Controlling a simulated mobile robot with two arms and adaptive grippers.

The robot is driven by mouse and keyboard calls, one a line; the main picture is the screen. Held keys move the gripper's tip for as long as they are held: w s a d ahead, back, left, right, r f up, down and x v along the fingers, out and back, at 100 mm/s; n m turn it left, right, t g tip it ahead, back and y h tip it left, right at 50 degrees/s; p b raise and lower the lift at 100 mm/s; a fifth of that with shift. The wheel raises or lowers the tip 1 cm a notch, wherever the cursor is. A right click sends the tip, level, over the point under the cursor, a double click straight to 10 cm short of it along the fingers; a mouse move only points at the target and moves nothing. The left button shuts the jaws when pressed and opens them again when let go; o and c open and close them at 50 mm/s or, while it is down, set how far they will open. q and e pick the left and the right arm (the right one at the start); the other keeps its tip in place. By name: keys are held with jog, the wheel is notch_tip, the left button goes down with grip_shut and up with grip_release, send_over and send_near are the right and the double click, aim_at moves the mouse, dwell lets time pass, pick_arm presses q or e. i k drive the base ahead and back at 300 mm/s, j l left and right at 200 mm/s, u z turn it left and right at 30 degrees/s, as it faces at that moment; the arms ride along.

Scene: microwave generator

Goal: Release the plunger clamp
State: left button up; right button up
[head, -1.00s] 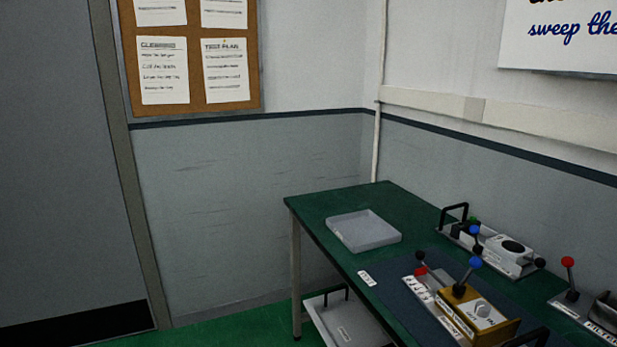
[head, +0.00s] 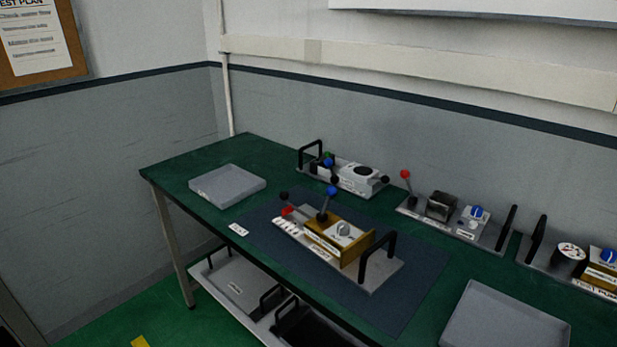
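Neither of my grippers is in view. A green bench (head: 160,168) carries several device modules, and I cannot tell for sure which part is the plunger clamp. On the dark mat, a brass-coloured block module (head: 330,243) has a blue-knobbed lever (head: 331,192), a black-knobbed lever (head: 286,197), a red part and a round grey dial. Behind it stands a grey module (head: 352,177) with blue and green knobs. To the right, another module (head: 455,221) has a lever with a red ball (head: 405,174), a dark block and a blue knob.
An empty grey tray (head: 228,184) lies at the bench's left end; another tray (head: 505,325) is at front right. A module with a round gauge (head: 570,254) is at the right edge. More trays sit on the lower shelf (head: 235,287). Black handles rise from several modules.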

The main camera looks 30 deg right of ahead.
aim_at(330, 190)
jog(key=j+z, duration=0.1)
jog(key=z, duration=0.3)
jog(key=k+j+z, duration=0.1)
jog(key=z, duration=0.75)
jog(key=k+j+z, duration=0.1)
jog(key=z, duration=0.35)
jog(key=k+z, duration=0.1)
jog(key=z, duration=0.3)
